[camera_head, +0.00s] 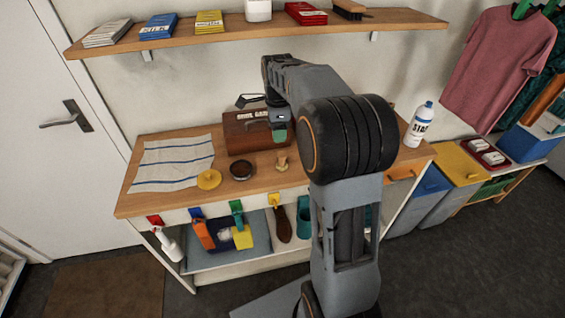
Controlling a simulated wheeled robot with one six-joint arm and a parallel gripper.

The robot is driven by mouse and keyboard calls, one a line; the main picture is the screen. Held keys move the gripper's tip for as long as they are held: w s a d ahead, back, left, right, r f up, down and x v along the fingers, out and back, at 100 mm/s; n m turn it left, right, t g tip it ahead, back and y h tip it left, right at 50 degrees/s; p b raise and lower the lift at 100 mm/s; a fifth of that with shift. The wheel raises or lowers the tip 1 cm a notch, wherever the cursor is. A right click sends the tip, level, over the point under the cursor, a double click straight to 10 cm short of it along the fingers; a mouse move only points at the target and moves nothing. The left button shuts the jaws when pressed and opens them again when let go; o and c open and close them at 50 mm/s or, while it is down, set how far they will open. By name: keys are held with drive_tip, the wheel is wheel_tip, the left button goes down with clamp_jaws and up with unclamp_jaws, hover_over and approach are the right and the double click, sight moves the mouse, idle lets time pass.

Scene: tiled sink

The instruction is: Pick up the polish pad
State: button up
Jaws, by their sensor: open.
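A round yellow pad with a small raised handle, which looks like the polish pad (209,180), lies on the wooden bench top near its front edge, at the corner of a striped cloth. The arm partly hides the fingers.
A dark round tin (241,171) and a small wooden piece (281,162) stand right of the pad. The brown box (240,138) stands behind them. The striped cloth (172,163) covers the bench's left. A white bottle (419,127) stands at the right end. A shelf (260,31) runs above.

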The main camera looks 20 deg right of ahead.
sight(281, 153)
drive_tip(key=f, duration=0.2)
drive_tip(key=w+d+f+m, duration=0.1)
drive_tip(key=f, duration=0.2)
drive_tip(key=f+m, duration=0.1)
drive_tip(key=f, duration=0.2)
drive_tip(key=shift+w+d+f, duration=0.1)
drive_tip(key=shift+w+d, duration=0.05)
drive_tip(key=shift+w, duration=0.25)
drive_tip(key=shift+s+d+f+p, duration=0.1)
drive_tip(key=shift+f+p, duration=0.3)
drive_tip(key=shift+f, duration=2.9)
drive_tip(key=c, duration=0.8)
